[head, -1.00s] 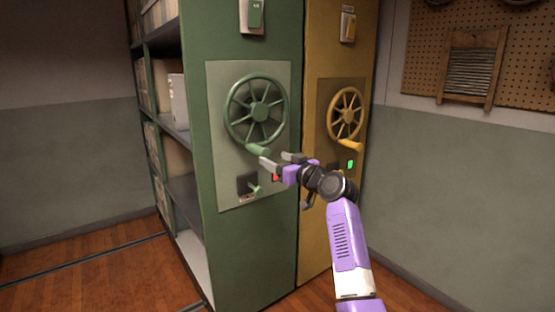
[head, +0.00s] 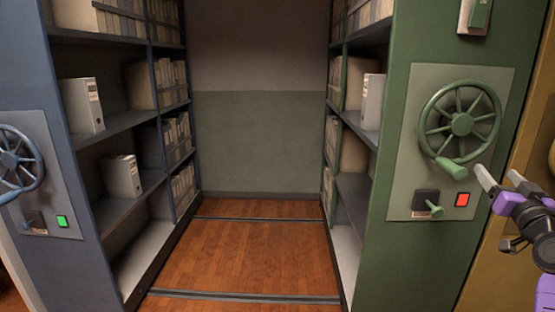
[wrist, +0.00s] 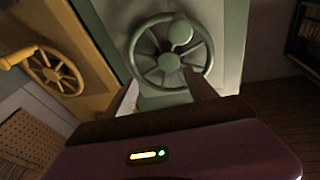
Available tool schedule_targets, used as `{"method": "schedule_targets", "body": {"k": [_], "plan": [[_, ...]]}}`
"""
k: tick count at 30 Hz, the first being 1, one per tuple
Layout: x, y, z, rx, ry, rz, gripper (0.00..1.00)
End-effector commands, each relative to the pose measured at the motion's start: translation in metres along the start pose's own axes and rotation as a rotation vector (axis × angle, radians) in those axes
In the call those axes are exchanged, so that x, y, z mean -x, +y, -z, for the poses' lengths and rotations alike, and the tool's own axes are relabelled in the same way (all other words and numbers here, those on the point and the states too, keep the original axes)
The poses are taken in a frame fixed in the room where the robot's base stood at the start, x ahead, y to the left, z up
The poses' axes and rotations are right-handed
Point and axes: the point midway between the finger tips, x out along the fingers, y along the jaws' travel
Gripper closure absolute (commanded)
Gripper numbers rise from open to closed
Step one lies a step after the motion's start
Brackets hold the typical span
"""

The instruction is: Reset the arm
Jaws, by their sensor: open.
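My gripper (head: 500,179) is at the right of the head view, with its two fingers apart and nothing between them. It is just right of the crank knob (head: 451,168) of the green handwheel (head: 462,122). The gap between them looks small, but I cannot tell the depth. In the wrist view the green handwheel (wrist: 169,62) lies ahead, beyond the fingers, and its knob (wrist: 180,32) also shows. Below the wheel are a small green lever (head: 435,209) and a lit red indicator (head: 462,199).
The green shelf unit (head: 381,215) stands at the right and a blue shelf unit (head: 78,265) at the left. An open aisle of wooden floor (head: 245,255) lies between them, with floor rails. A yellow unit (head: 505,240) with a wheel (wrist: 55,72) adjoins the green one.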

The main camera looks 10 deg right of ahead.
Motion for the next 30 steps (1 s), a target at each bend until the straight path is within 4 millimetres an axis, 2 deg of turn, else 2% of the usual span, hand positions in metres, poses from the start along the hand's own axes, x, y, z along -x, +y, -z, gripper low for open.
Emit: {"method": "schedule_targets", "body": {"k": [8,12,18,24,30], "plan": [[0.07,-0.026,-0.056,-0.007,0.042,-0.06,0.35],[0.119,-0.048,-0.089,-0.005,0.047,-0.066,0.35],[0.197,-0.085,-0.128,0.001,0.038,-0.044,0.35],[0.277,-0.12,-0.152,0.009,0.013,0.003,0.35],[0.357,-0.151,-0.163,0.019,-0.029,0.067,0.35]]}}
